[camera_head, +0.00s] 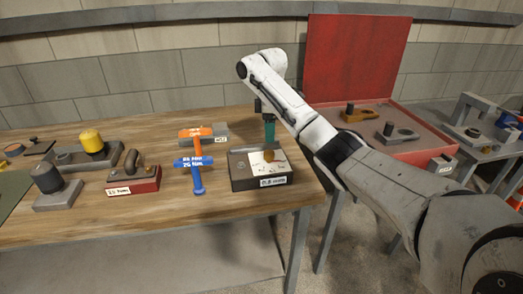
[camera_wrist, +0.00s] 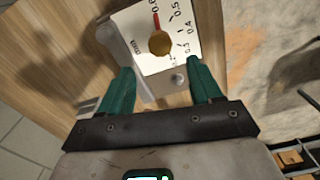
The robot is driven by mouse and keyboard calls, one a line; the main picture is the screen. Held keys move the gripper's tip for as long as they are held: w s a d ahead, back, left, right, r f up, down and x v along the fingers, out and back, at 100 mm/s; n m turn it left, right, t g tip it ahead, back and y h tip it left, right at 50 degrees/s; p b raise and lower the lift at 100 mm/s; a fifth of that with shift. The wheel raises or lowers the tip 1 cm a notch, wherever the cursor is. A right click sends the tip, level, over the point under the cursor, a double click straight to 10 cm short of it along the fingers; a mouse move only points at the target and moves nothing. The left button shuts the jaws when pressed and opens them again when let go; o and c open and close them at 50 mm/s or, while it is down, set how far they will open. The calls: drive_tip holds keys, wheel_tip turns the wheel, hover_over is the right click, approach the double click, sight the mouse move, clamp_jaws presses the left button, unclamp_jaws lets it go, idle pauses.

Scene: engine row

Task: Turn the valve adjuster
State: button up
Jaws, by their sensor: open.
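The valve adjuster is a dark box (camera_head: 262,178) with a white dial plate on top, at the right end of the wooden bench in the head view. A round brass knob (camera_wrist: 160,43) sits on the white dial plate (camera_wrist: 183,52) in the wrist view, beside printed numbers and a red mark. It also shows in the head view. My gripper (camera_wrist: 159,68) is open, with its two teal fingers apart and nothing between them. The knob lies just beyond the fingertips. In the head view my gripper (camera_head: 269,138) hangs over the box; its fingers partly overlap each other.
An orange T-handle tool (camera_head: 195,132) and a blue one (camera_head: 195,178) stand left of the box. A red block (camera_head: 133,187) and a yellow-capped part (camera_head: 91,141) are farther left. An open red case (camera_head: 408,150) lies to the right. The bench's right edge is close.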

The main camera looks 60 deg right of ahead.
sight(268, 152)
wheel_tip(268, 152, down, 10)
drive_tip(key=shift+w+a+r+p, duration=0.1)
drive_tip(key=shift+p, duration=0.45)
drive_tip(key=shift+c, duration=0.2)
drive_tip(key=shift+r, duration=0.1)
drive_tip(key=c, duration=1)
